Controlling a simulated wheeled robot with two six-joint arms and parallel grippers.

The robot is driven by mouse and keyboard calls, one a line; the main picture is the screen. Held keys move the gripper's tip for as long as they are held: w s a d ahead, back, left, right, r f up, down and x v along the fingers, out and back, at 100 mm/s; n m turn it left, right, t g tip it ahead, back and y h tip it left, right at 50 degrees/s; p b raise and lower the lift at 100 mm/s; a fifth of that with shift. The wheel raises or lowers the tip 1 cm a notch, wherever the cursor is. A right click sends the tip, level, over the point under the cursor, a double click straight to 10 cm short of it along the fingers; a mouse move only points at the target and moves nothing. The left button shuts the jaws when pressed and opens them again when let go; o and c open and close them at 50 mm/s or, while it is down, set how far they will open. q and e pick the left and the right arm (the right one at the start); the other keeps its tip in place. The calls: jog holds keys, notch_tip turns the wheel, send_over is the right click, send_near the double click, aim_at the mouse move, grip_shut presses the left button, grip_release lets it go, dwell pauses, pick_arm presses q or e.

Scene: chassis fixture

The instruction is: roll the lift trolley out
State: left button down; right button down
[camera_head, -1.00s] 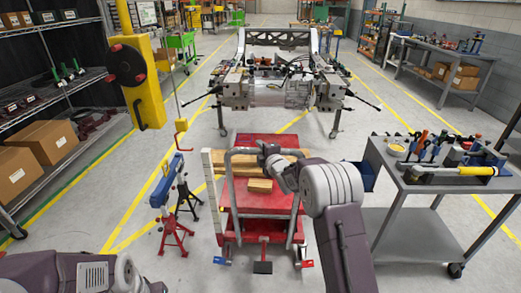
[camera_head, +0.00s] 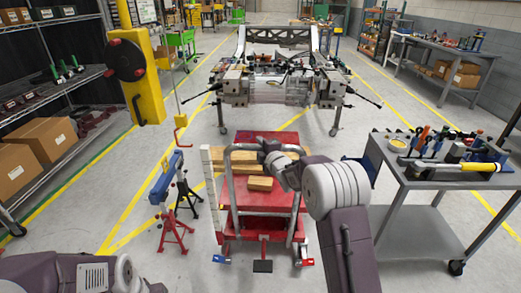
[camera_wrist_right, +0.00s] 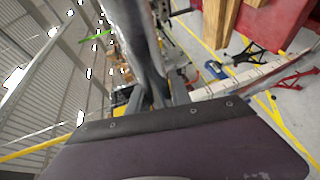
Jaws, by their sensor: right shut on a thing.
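The red lift trolley (camera_head: 264,213) stands in the middle of the floor in the head view, in front of the chassis fixture. It has a grey tubular push handle (camera_head: 230,189), pedals at its near end and wooden blocks (camera_head: 260,184) on its platform. My right gripper (camera_head: 272,152) is at the top bar of the handle and shut on it; my wrist hides part of the grip. In the right wrist view the grey handle tube (camera_wrist_right: 135,45) runs into the jaws (camera_wrist_right: 164,92). My left arm shows at the lower left, but its gripper jaws do not.
The chassis fixture (camera_head: 280,82) stands behind the trolley. Red and blue stands (camera_head: 172,229) are close on the left, below a yellow post (camera_head: 146,92). A grey tool cart (camera_head: 415,183) is close on the right. Shelving lines the left side.

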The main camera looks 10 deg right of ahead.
jog(key=shift+s+a+f, duration=0.1)
jog(key=shift+s+a, duration=0.1)
jog(key=shift+s, duration=0.6)
jog(key=c, duration=1.4)
grip_release()
jog(key=shift+s, duration=0.1)
jog(key=shift+o, duration=1.2)
jog(key=shift+w, duration=0.25)
jog(key=shift+w+f, duration=0.2)
jog(key=shift+w, duration=0.05)
jog(key=shift+s+r, duration=0.1)
jog(key=shift+r, duration=0.1)
jog(key=shift+s+r, duration=0.1)
jog(key=shift+s, duration=0.15)
pick_arm(q)
jog(key=shift+s+f, duration=0.15)
jog(key=shift+s, duration=0.2)
pick_arm(e)
jog(key=v, duration=0.8)
jog(key=shift+s, duration=0.2)
jog(key=shift+d, duration=0.1)
